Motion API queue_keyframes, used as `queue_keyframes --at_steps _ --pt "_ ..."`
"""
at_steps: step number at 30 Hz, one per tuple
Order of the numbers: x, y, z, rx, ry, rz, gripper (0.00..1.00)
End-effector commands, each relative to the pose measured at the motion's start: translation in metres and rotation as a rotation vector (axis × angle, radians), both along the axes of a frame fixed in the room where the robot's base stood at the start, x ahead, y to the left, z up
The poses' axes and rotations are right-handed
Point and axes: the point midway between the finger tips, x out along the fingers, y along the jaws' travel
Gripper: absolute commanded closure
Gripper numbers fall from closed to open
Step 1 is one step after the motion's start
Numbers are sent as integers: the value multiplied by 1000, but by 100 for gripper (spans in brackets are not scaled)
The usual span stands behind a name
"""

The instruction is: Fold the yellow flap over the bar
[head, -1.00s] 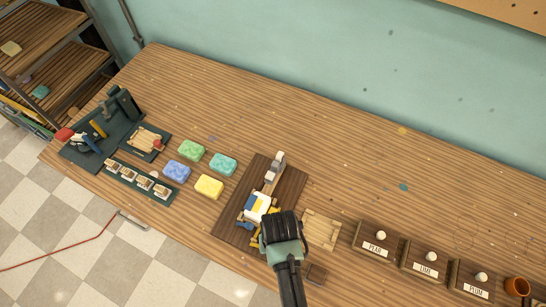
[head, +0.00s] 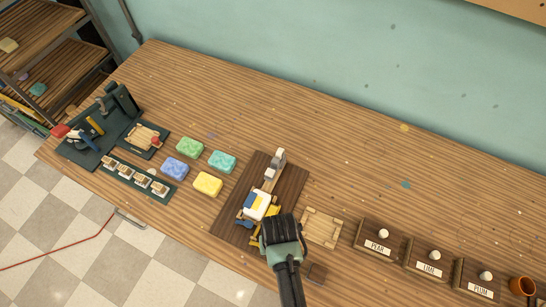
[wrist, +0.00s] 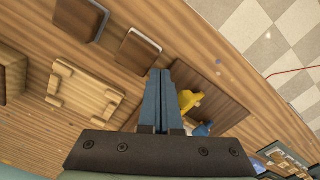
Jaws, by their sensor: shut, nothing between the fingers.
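There the yellow piece (wrist: 189,101) and a blue piece (wrist: 203,129) are just right of the fingers. My gripper hides part of the bar. I cannot tell which yellow part is the flap.
A grey-and-white fixture (head: 274,170) stands at the board's far end. Several coloured soaps, including a yellow one (head: 208,184), lie to the left. A light wooden tray (head: 322,228) and labelled boxes (head: 379,240) are right. The table's back is clear.

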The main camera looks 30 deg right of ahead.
Motion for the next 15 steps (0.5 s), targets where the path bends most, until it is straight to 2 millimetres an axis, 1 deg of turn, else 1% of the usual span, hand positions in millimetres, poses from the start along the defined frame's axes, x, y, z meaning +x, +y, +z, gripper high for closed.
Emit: queue_keyframes --at_steps 15 --pt "4 3 0 0 0 0 100"
